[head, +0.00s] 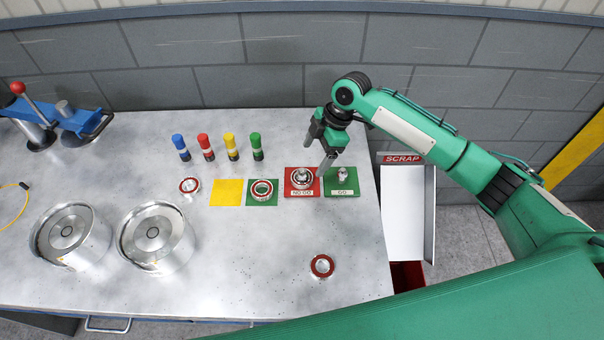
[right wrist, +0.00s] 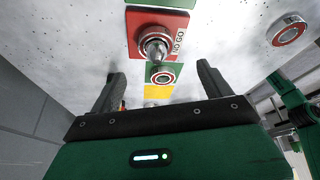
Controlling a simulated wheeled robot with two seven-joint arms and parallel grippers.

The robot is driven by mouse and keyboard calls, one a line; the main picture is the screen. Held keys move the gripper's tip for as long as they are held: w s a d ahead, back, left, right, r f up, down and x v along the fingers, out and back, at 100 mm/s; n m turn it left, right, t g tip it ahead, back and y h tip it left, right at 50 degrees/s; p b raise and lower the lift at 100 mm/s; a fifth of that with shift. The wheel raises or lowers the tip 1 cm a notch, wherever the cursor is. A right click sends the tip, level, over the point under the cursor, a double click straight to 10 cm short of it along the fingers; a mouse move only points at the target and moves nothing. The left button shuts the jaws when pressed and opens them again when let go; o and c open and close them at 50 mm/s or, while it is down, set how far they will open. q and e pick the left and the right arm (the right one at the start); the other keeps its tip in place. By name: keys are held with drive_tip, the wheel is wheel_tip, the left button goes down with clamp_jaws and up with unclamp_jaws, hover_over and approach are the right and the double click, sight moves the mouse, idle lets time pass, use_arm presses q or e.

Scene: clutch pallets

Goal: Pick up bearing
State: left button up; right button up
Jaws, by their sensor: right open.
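A bearing (head: 297,177) sits around the metal plug on the red NO GO pad (head: 290,190); this bearing also shows in the right wrist view (right wrist: 141,36). A second bearing with a red ring (head: 262,190) lies on a green pad left of it. A third bearing (head: 189,185) lies on the bare table further left. A fourth bearing (head: 321,265) lies near the table's front right. My right gripper (head: 326,158) is open and empty, above and just behind the NO GO and GO pads. Its fingers stand apart in the right wrist view (right wrist: 160,75). My left gripper is out of view.
A green GO pad (head: 351,191) with a bare plug stands right of NO GO. A yellow pad (head: 227,192) is empty. Several coloured markers (head: 205,147) stand behind. Two metal drums (head: 157,238) and a blue press (head: 75,122) are left. A scrap chute (head: 403,210) adjoins the table.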

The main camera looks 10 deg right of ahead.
sight(307, 170)
drive_tip(key=x, duration=0.2)
drive_tip(key=shift+w+a+f, duration=0.1)
drive_tip(key=shift+w+f, duration=0.15)
drive_tip(key=shift+f, duration=0.05)
drive_tip(key=shift+w+a+f, duration=0.1)
drive_tip(key=shift+f, duration=0.2)
wheel_tip(307, 170, down, 2)
drive_tip(key=p, duration=0.2)
drive_tip(key=shift+a+p, duration=0.15)
drive_tip(key=shift+p, duration=0.15)
drive_tip(key=shift+p+x, duration=0.35)
drive_tip(key=shift+x, duration=0.85)
drive_tip(key=shift+f, duration=0.45)
drive_tip(key=shift+c, duration=0.7)
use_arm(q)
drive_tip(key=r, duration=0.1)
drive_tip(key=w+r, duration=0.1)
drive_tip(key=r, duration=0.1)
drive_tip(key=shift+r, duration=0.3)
use_arm(e)
drive_tip(key=c, duration=1.1)
drive_tip(key=shift+c, duration=0.2)
